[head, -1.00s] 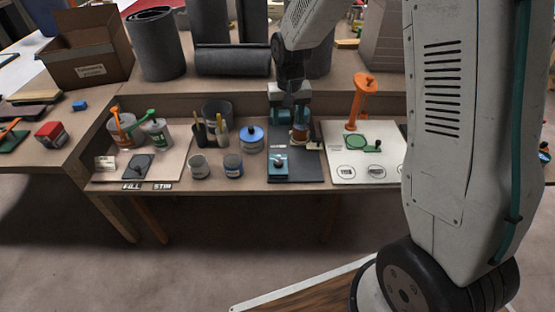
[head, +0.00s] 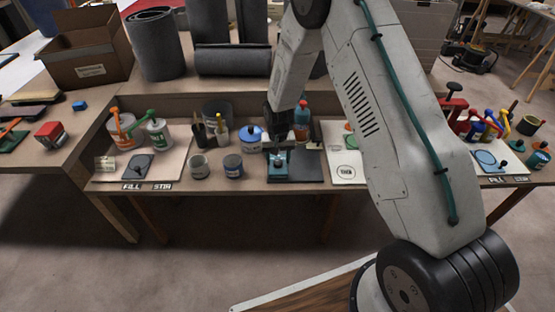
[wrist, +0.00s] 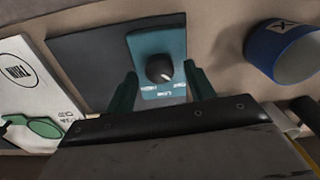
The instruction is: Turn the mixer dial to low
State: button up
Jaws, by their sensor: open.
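The mixer's teal control box (head: 278,176) stands at the front of a dark mat on the bench. In the wrist view, its black round dial (wrist: 160,68) has a small white mark on its lower-right side. Small white labels, upside down here, lie along the box's near edge; the exact setting is hard to tell. My gripper (wrist: 163,88) is open and empty, its teal fingers spread on either side of the box in the picture, short of the dial. In the head view my gripper (head: 279,150) hangs over the mixer and hides part of it.
A grey cup (head: 199,168) and a blue-lidded pot (head: 250,138) are to the left. A white board (head: 343,165) lies right.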

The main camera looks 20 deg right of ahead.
jog(key=shift+f, duration=0.4)
jog(key=c, duration=1)
